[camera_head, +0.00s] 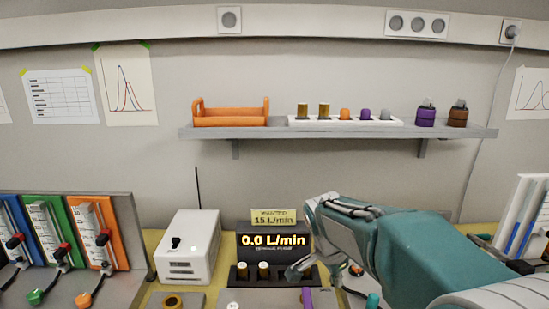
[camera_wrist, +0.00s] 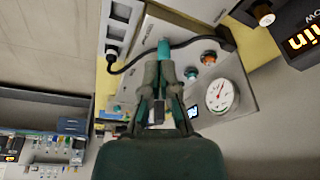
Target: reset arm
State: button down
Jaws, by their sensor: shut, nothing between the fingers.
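My gripper (camera_head: 299,271) is at the centre right in the head view, at the end of my teal arm reaching in from the right. It points down, just right of the black flow display (camera_head: 272,243), which reads 0.0 L/min. In the wrist view my gripper (camera_wrist: 160,68) is shut with nothing held. Its grey fingers stand in front of a white panel (camera_wrist: 222,72) with a round gauge (camera_wrist: 221,96). A teal piece (camera_wrist: 164,49) shows just beyond the fingertips; I cannot tell whether they touch.
A white box with an antenna (camera_head: 187,246) stands left of the display. Blue, green and orange flow panels (camera_head: 95,232) stand at far left. A wall shelf (camera_head: 330,132) holds an orange rack (camera_head: 231,121) and several small parts. A black cable (camera_wrist: 185,43) crosses the panel.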

jog(key=s+r+n+t+y, duration=0.1)
jog(key=s+r+n+t, duration=0.1)
jog(key=s+n, duration=0.4)
jog(key=s+d+r+n+t+y, duration=0.1)
jog(key=s+n, duration=0.5)
jog(key=s, duration=1)
jog(key=shift+d+r+n+t+y, duration=0.2)
jog(key=shift+r+n+t+y, duration=0.1)
jog(key=shift+r+t, duration=0.25)
jog(key=shift+w, duration=0.1)
dwell(2.1)
